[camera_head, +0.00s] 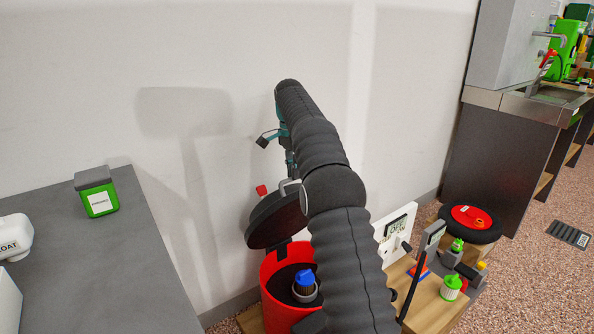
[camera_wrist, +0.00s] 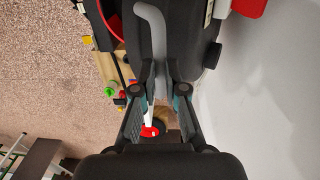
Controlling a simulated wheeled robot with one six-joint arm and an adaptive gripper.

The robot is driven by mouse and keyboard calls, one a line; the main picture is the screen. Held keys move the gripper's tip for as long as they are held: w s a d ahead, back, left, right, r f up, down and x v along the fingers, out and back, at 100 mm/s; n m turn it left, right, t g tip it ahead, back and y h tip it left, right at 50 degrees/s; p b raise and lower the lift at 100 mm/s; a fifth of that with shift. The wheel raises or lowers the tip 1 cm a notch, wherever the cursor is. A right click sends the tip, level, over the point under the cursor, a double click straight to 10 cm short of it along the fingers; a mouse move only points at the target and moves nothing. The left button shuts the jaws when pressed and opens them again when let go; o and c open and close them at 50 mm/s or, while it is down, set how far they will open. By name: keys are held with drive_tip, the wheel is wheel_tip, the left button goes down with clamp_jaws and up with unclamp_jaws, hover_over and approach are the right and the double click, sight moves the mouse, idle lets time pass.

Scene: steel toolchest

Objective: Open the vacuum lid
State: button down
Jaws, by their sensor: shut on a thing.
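The vacuum is a red round bucket (camera_head: 282,302) with a black lid (camera_head: 274,218) hinged to it. The lid is raised and stands steeply tilted above the open rim. A grey handle (camera_head: 288,185) is on the lid. My gripper (camera_head: 291,174) is at this handle, partly hidden by my arm. In the wrist view, my gripper's fingers (camera_wrist: 160,80) close around the grey handle (camera_wrist: 152,18), with the dark lid (camera_wrist: 132,35) behind it. Inside the bucket is a blue-topped container (camera_head: 304,281). My arm hides the bucket's right side.
A grey counter (camera_head: 100,255) with a green box (camera_head: 97,192) is at left. A white wall (camera_head: 200,60) is close behind the lid. At right, a wooden platform (camera_head: 428,312) holds a green-capped bottle (camera_head: 451,287) and other items. A black-and-red round object (camera_head: 472,219) lies beyond.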

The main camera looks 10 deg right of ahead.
drive_tip(key=shift+w+a+f, duration=0.1)
drive_tip(key=shift+a+f, duration=0.05)
drive_tip(key=shift+f, duration=0.4)
drive_tip(key=shift+a+f, duration=0.15)
drive_tip(key=shift+f, duration=0.35)
drive_tip(key=c, duration=1.7)
unclamp_jaws()
drive_tip(key=o, duration=0.5)
drive_tip(key=shift+w+a+f, duration=0.1)
drive_tip(key=shift+w+f, duration=0.25)
drive_tip(key=shift+w, duration=0.05)
drive_tip(key=shift+s+r, duration=0.2)
drive_tip(key=shift+r, duration=0.2)
drive_tip(key=shift+d+r, duration=0.1)
drive_tip(key=shift+d, duration=0.2)
